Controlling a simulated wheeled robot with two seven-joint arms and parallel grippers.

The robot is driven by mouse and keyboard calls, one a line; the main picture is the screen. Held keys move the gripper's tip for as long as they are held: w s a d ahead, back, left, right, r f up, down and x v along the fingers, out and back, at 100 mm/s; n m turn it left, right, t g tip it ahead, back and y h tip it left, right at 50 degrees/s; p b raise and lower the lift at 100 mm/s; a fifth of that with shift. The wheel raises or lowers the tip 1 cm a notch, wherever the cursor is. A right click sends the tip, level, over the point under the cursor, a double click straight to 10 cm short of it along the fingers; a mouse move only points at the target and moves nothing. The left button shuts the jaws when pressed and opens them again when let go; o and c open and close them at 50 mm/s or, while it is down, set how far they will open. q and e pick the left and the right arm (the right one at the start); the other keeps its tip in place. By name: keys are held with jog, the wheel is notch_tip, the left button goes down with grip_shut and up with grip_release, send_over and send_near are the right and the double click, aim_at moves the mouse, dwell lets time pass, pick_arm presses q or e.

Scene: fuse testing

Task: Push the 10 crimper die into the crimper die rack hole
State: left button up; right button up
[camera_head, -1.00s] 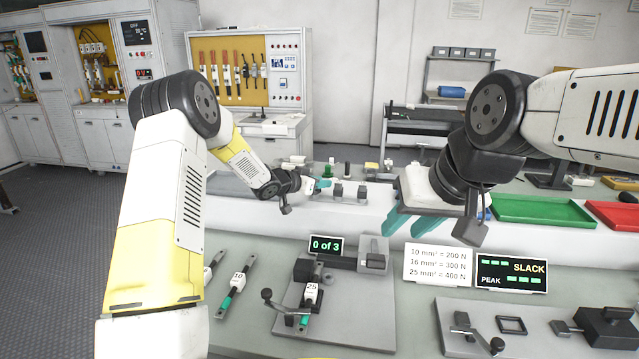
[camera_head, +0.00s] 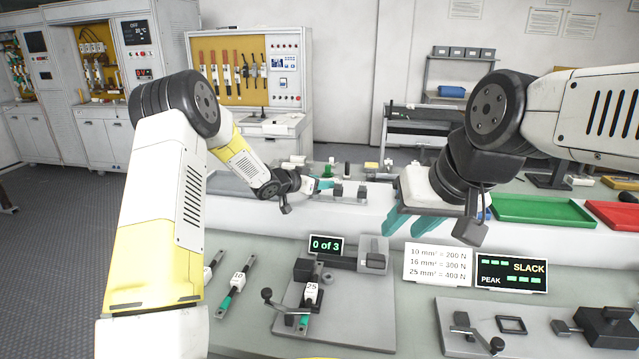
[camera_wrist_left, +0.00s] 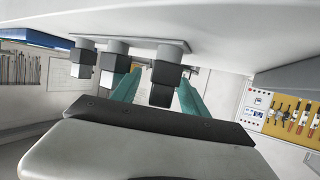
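In the head view my left gripper (camera_head: 325,184) is at the rack plate (camera_head: 345,200) on the raised white ledge, seen small and partly hidden. Two dark dies, a middle one (camera_head: 338,190) and a right one (camera_head: 362,192), stand on the plate right of it. In the left wrist view, which looks upside down, three dark dies show on the plate (camera_wrist_left: 140,44). The nearest die (camera_wrist_left: 165,82) lies between my two teal fingers, with a gap on its left. No die number is readable. My right gripper (camera_head: 408,222) is open and empty above the ledge's front.
The crimping tool (camera_head: 310,290) marked 25 stands on a grey base, with a "0 of 3" display (camera_head: 326,245) behind. A cable marked 10 (camera_head: 237,282) lies left of it. Green (camera_head: 545,210) and red (camera_head: 615,214) trays are at right. A force card (camera_head: 437,265) stands at front.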

pick_arm(q)
jog(key=shift+s+a, duration=0.1)
jog(key=v, duration=0.7)
jog(key=shift+s+a+r, duration=0.15)
jog(key=shift+s+a, duration=0.05)
jog(key=s+a+r+n+y, duration=0.5)
jog(key=s+a+r+y, duration=0.3)
jog(key=s+a+r, duration=0.55)
jog(key=s+d+n+g, duration=0.1)
jog(key=s+g, duration=0.1)
jog(key=s, duration=1.2)
jog(key=s+d+n+g+h, duration=0.1)
jog(key=s+g, duration=0.1)
jog(key=s, duration=1.2)
jog(key=shift+s+d+f+n, duration=0.15)
jog(key=shift+d+f+n, duration=0.15)
jog(key=shift+d+f, duration=0.15)
